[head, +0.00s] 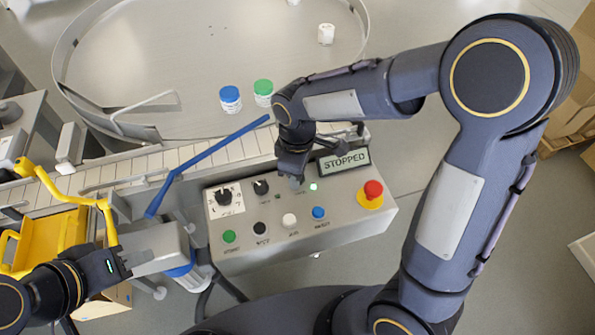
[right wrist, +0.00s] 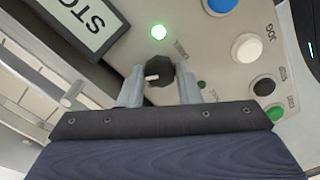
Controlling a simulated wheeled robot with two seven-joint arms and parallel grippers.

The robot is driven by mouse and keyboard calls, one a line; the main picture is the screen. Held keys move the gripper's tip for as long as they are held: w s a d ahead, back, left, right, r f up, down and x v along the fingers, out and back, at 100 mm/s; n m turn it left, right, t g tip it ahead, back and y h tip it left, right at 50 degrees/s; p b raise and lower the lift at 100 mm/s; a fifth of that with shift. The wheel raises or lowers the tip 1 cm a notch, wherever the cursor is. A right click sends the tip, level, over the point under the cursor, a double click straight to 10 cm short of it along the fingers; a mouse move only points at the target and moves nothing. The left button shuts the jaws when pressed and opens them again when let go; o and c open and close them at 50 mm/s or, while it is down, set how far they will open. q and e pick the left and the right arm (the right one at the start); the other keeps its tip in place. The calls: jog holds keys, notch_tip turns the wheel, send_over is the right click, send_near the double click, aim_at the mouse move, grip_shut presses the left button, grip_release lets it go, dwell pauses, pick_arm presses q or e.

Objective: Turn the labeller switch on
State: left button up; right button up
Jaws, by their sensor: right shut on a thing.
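The control panel (head: 345,205) is a grey box with knobs, buttons and a display reading STOPPED (head: 344,161). My right gripper (head: 297,180) is at its top row and mostly hides the knob there. In the right wrist view, my right gripper (right wrist: 160,88) is shut on a black knob (right wrist: 158,74) with a white pointer mark, one finger on each side. A lit green lamp (right wrist: 158,32) is beside it and also shows in the head view (head: 313,187).
Two black knobs (head: 261,187) (head: 223,197) are left of my right gripper. A red emergency button (head: 373,190) is at the right. Green, black, white and blue buttons (head: 319,213) line the front. A conveyor (head: 190,155) and round table (head: 200,45) with capped jars (head: 230,98) lie behind.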

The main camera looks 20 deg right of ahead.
jog(key=shift+m, duration=0.5)
jog(key=o, duration=1)
jog(key=shift+c, duration=0.2)
jog(key=shift+r, duration=0.1)
notch_tip(320, 180, up, 8)
jog(key=shift+f, duration=0.2)
